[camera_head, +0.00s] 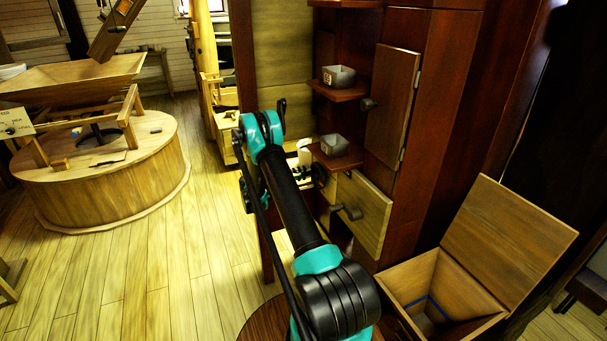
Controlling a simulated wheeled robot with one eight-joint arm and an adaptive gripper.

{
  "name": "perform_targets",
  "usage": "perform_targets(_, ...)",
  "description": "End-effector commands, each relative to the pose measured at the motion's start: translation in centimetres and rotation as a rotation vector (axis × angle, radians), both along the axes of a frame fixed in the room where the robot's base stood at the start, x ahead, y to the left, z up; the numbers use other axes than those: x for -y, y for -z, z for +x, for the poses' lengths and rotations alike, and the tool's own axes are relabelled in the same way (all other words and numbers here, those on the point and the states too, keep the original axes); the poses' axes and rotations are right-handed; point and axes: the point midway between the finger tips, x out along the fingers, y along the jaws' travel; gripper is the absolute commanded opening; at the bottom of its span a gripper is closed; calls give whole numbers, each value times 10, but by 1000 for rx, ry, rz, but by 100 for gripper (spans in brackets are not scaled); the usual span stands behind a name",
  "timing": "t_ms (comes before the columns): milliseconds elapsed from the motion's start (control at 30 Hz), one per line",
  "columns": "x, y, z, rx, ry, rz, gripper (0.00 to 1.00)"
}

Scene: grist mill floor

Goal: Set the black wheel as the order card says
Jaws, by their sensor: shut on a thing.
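A small black wheel (319,175) shows beside the wooden cabinet, just below a shelf and partly behind my arm. My gripper (301,173) is small and dark in this view, mostly hidden behind my arm's link. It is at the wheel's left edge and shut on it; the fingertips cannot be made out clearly. A small pale upright piece (304,155) stands just above the gripper; I cannot tell whether it is the order card. No readable order card shows. The wheel's marks and setting cannot be read.
The cabinet has an open upper door (393,110), a lower wooden panel with a handle (362,215), and grey tins (338,77) on shelves. An open-lidded wooden bin (460,285) stands at right. A round millstone casing (105,180) is at left. Plank floor between is clear.

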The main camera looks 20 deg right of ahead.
Motion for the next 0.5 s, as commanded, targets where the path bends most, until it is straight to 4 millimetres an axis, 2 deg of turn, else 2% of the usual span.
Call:
perform_targets(400,-1,2,0,-7,-1,3,0)
perform_targets(433,-1,2,0,-7,-1,3,26)
perform_targets(500,-1,2,0,-7,-1,3,34)
